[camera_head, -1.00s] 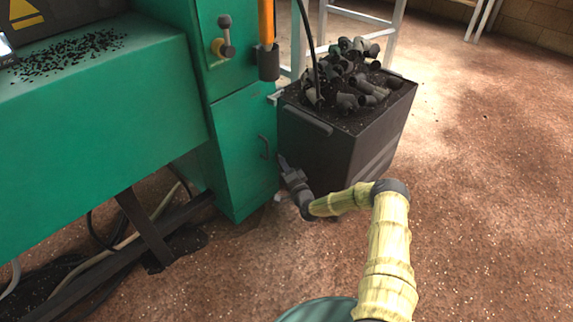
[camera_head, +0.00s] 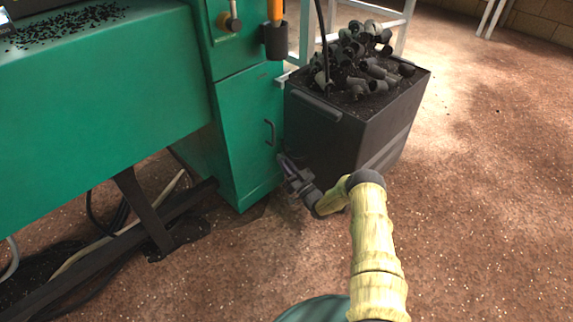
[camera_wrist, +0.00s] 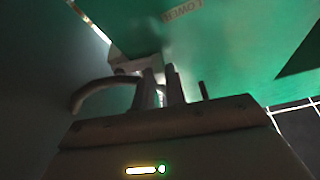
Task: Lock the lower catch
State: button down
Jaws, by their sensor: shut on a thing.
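The lower door of the green cabinet (camera_head: 243,150) is closed and has a dark curved handle (camera_head: 269,132). My gripper (camera_head: 284,166) is low at the cabinet's right front edge, beside the black bin. In the wrist view a "LOWER" label (camera_wrist: 182,10) shows on the green panel. A grey catch piece (camera_wrist: 130,64) sits below the label at the panel's edge. My gripper's fingers (camera_wrist: 160,82) are close together and shut on the catch. The fingers hide most of it, so its exact position is unclear. A dark curved bar (camera_wrist: 90,94) shows just left of the fingers.
A black bin (camera_head: 335,135) full of grey pipe elbows (camera_head: 365,62) stands close to the right of the cabinet and my gripper. Dark beams and cables (camera_head: 120,222) lie under the green machine at left. Floor at the right is open.

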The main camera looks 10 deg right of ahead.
jog(key=shift+f+n+g+y+b, duration=0.25)
jog(key=shift+f+n+y, duration=0.15)
jog(key=shift+n, duration=0.45)
jog(key=shift+f+n+g+y+b, duration=0.25)
jog(key=shift+n+y, duration=0.15)
jog(key=shift+n, duration=0.45)
jog(key=c, duration=1.4)
grip_release()
jog(key=shift+c, duration=0.2)
jog(key=shift+d, duration=0.1)
jog(key=p+v, duration=0.6)
jog(key=v, duration=0.6)
